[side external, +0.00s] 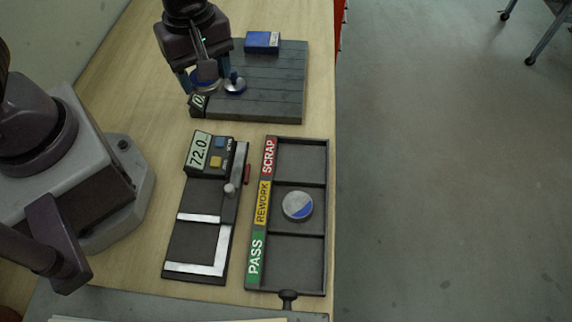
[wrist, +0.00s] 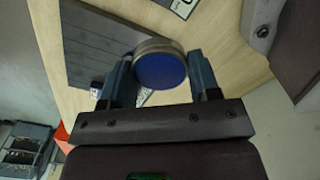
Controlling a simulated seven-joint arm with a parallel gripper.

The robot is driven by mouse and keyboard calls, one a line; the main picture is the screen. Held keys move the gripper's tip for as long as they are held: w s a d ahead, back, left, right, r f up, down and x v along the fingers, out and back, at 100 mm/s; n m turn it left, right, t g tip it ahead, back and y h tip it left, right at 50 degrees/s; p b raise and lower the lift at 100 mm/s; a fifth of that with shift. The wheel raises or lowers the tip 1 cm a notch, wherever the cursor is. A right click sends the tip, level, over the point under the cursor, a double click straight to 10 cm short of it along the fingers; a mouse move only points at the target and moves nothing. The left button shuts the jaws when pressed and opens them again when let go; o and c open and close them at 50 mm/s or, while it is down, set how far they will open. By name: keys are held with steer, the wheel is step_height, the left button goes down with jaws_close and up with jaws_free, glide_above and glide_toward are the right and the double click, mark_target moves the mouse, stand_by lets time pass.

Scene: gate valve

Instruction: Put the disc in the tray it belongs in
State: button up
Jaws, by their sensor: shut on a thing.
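My gripper (side external: 204,84) is shut on a disc, over the near left part of a dark slatted board. In the wrist view the disc (wrist: 158,66) has a blue face and a metallic rim, and sits between the two fingers (wrist: 160,78). A black tray (side external: 325,240) has three compartments labelled SCRAP (red, far), REWORK (yellow, middle) and PASS (green, near). Another disc (side external: 297,205), part grey and part blue, lies in the REWORK compartment. The SCRAP and PASS compartments are empty.
The slatted board (side external: 280,85) carries a blue box (side external: 262,41), a small round metal piece with a dark knob (side external: 235,84) and a small display (side external: 198,101). A measuring fixture (side external: 200,225) reading 72.0 stands left of the tray. The table's right edge is close beside the tray.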

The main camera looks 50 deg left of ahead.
steer(key=s+d+f+m, duration=0.1)
steer(key=s+d+m, duration=0.7)
steer(key=d+m, duration=0.7)
steer(key=m, duration=2.1)
glide_above(294, 263)
steer(key=f, duration=1)
steer(key=shift+s+a, duration=0.15)
steer(key=shift+a, duration=0.1)
steer(key=shift+d+f, duration=0.2)
steer(key=shift+f, duration=1.65)
steer(key=shift+f, duration=0.1)
